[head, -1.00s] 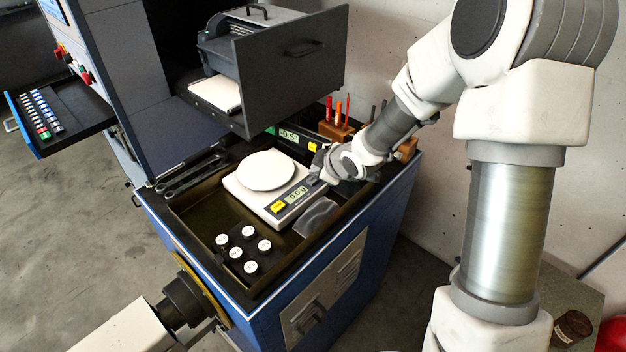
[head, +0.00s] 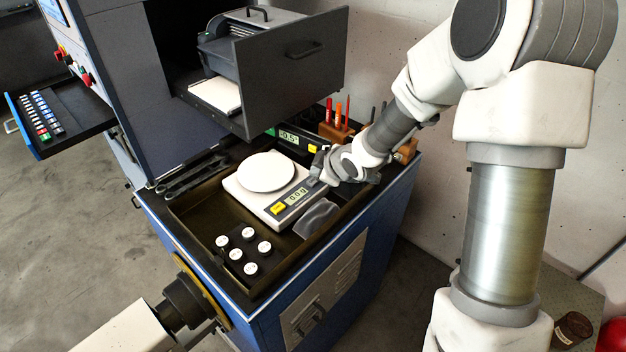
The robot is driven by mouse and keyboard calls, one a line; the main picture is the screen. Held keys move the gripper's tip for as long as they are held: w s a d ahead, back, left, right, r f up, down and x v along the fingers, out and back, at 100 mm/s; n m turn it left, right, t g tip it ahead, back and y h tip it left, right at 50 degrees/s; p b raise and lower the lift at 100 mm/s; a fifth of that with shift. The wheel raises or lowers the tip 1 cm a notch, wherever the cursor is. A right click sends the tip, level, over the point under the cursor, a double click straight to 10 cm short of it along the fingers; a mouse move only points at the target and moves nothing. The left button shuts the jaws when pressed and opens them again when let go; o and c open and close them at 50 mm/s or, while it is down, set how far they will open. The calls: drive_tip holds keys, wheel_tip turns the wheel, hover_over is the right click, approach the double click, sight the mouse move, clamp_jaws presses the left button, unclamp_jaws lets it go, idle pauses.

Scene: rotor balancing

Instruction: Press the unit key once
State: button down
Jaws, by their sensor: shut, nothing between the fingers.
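A white scale (head: 240,194) with a round pan (head: 266,172) sits in the tray on top of the blue cabinet. Its front panel has a yellow key (head: 278,208) at the left end and a lit display (head: 296,198) that appears to read 0.0 with a small unit mark. My gripper (head: 317,174) is at the right end of this panel, shut and empty, pointing down at it. The gripper hides that end of the panel, so the key there is not visible. I cannot tell whether the fingertips touch the panel.
Several white-topped weights (head: 249,234) stand in the tray in front of the scale. A crumpled grey bag-like item (head: 316,216) lies right of it. A green-lit level (head: 289,136) and a wooden tool holder (head: 336,131) stand behind. An open grey drawer (head: 290,75) overhangs the back.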

idle(0.7)
drive_tip(key=shift+f+b, duration=0.5)
drive_tip(key=shift+f+b, duration=0.45)
idle(0.4)
idle(0.4)
drive_tip(key=shift+r+p, duration=0.8)
drive_tip(key=shift+r, duration=0.1)
drive_tip(key=shift+r, duration=0.1)
wheel_tip(320, 180, up, 5)
drive_tip(key=p, duration=0.4)
idle(0.4)
